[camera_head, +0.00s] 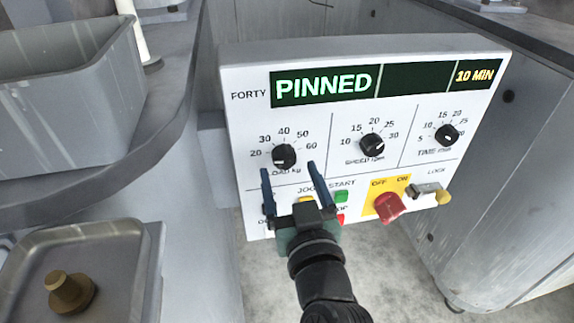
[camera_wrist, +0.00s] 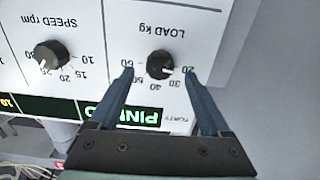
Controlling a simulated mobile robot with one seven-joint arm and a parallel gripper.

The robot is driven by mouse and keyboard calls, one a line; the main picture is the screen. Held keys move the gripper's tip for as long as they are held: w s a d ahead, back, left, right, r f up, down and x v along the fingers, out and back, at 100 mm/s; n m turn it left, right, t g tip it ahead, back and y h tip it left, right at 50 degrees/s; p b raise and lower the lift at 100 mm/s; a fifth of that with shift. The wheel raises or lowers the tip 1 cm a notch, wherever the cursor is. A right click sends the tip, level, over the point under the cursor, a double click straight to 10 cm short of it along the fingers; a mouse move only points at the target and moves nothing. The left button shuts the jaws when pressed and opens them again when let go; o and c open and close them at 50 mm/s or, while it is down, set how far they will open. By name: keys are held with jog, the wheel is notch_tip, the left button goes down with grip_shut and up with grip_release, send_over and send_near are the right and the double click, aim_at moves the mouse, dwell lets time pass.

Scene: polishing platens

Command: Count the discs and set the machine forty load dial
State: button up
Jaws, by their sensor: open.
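The white control panel (camera_head: 240,130) is labelled FORTY. Its display (camera_head: 323,86) reads PINNED, with 10 MIN at the right end. The black LOAD kg dial (camera_head: 284,157) is at the panel's left, with marks from 20 to 60. The dial also shows upside down in the wrist view (camera_wrist: 160,63), its white mark toward the 20 side. My gripper (camera_head: 289,169) is open, its blue fingers pointing at the panel. In the wrist view the gripper's fingertips (camera_wrist: 160,73) lie either side of the dial; contact cannot be told. No discs can be made out.
The SPEED dial (camera_head: 371,144) and TIME dial (camera_head: 446,135) are to the right. Below are a green START button (camera_head: 341,196), a red switch (camera_head: 389,206) and a lock (camera_head: 428,190). A grey bin (camera_head: 70,95) and a tray (camera_head: 120,260) with a brass piece (camera_head: 70,291) stand left.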

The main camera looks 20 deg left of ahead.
aim_at(285, 162)
jog(key=shift+x, duration=1.5)
grip_shut()
